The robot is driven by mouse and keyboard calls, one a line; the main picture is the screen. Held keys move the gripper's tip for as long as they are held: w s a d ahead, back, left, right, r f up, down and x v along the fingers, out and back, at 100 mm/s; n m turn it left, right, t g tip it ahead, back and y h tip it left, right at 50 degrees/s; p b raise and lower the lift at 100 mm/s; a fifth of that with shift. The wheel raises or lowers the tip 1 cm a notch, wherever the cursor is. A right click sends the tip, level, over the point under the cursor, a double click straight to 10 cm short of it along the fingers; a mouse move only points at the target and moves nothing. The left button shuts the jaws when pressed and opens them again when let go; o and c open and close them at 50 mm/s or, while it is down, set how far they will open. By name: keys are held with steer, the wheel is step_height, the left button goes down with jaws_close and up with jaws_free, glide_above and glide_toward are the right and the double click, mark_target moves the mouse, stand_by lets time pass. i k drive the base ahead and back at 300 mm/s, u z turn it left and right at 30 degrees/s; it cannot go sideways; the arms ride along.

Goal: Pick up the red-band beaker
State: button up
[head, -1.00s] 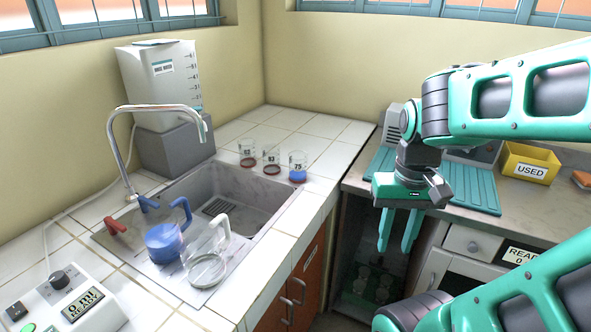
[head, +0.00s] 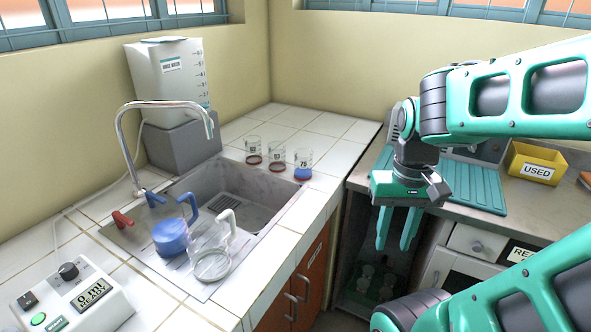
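Three small clear beakers stand upright in a row on the white tiled counter behind the sink. The left beaker (head: 253,151) and the middle beaker (head: 277,157) show dark red at the bottom. The right beaker (head: 303,164) holds blue liquid and also has a reddish base. I cannot tell for sure which one is the red-band beaker. My gripper (head: 397,241) points down with its two green fingers apart, open and empty. It hangs right of the beakers, in front of the right-hand bench, clear of all of them.
A sink (head: 238,190) with a curved tap (head: 128,135) lies left of the beakers. A blue jug (head: 172,236) and a clear jug (head: 212,258) stand at its near side. A white tank (head: 168,75) stands behind.

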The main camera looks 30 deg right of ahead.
mark_target(303, 165)
steer(key=u, duration=2.25)
steer(key=k, duration=0.9)
steer(key=z, duration=1.9)
steer(key=i, duration=1)
